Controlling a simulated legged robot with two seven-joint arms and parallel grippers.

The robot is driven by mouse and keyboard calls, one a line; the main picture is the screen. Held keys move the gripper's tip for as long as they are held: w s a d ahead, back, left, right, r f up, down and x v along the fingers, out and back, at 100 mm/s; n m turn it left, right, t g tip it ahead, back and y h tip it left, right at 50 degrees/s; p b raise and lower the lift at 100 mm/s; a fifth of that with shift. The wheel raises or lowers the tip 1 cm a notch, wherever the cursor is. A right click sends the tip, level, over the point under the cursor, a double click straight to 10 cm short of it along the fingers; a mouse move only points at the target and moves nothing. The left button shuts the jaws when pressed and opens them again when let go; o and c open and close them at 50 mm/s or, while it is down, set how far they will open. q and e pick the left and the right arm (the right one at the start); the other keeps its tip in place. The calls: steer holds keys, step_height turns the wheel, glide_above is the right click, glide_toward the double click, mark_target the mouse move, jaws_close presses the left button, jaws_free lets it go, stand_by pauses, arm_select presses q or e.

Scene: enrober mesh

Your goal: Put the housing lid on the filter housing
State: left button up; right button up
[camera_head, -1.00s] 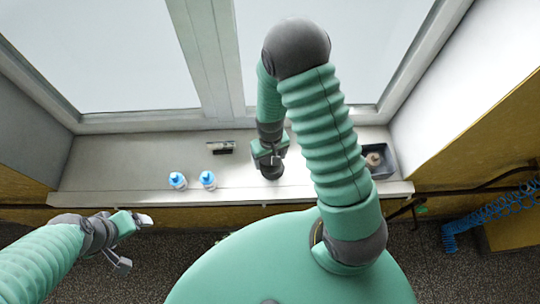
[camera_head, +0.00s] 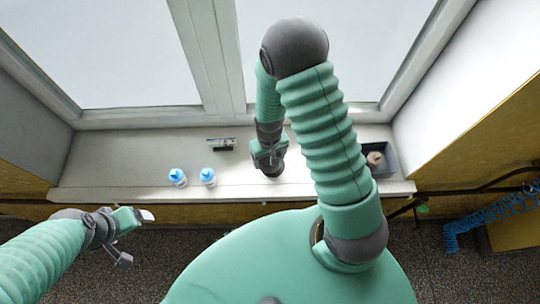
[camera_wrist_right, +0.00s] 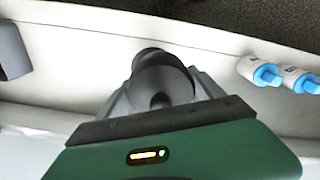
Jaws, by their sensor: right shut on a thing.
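My right gripper (camera_head: 270,160) is over the window sill, right of the two bottles. It is shut on a dark grey round piece (camera_wrist_right: 165,80), which looks like the housing lid. In the wrist view the piece sits between the two fingers. Another dark rounded part (camera_wrist_right: 150,57) shows just behind it and may be the filter housing. I cannot tell whether the two touch or are lined up. In the head view the gripper hides most of this spot. My left gripper (camera_head: 134,240) is open and empty, in front of the sill at the left.
Two white bottles with blue caps (camera_head: 178,177) (camera_head: 208,177) stand on the sill (camera_head: 110,165). A small dark-and-metal item (camera_head: 221,145) lies behind them. A grey bin (camera_head: 390,160) with a brownish thing (camera_head: 374,159) in it is at the right. The left sill is clear.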

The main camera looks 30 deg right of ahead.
steer(key=shift+d+f, duration=0.15)
steer(key=shift+d, duration=0.5)
steer(key=shift+a, duration=0.25)
arm_select(q)
steer(key=shift+d, duration=0.25)
steer(key=shift+d, duration=0.1)
arm_select(e)
steer(key=shift+d, duration=0.1)
steer(key=shift+d+f, duration=0.1)
steer(key=shift+d+f+b, duration=0.2)
steer(key=shift+f+b, duration=0.1)
steer(key=shift+b, duration=0.1)
steer(key=shift+f+b, duration=0.55)
steer(key=shift+f, duration=0.15)
steer(key=shift+d+f, duration=0.1)
steer(key=shift+f, duration=0.1)
arm_select(q)
steer(key=shift+s+x, duration=0.25)
steer(key=shift+x, duration=0.75)
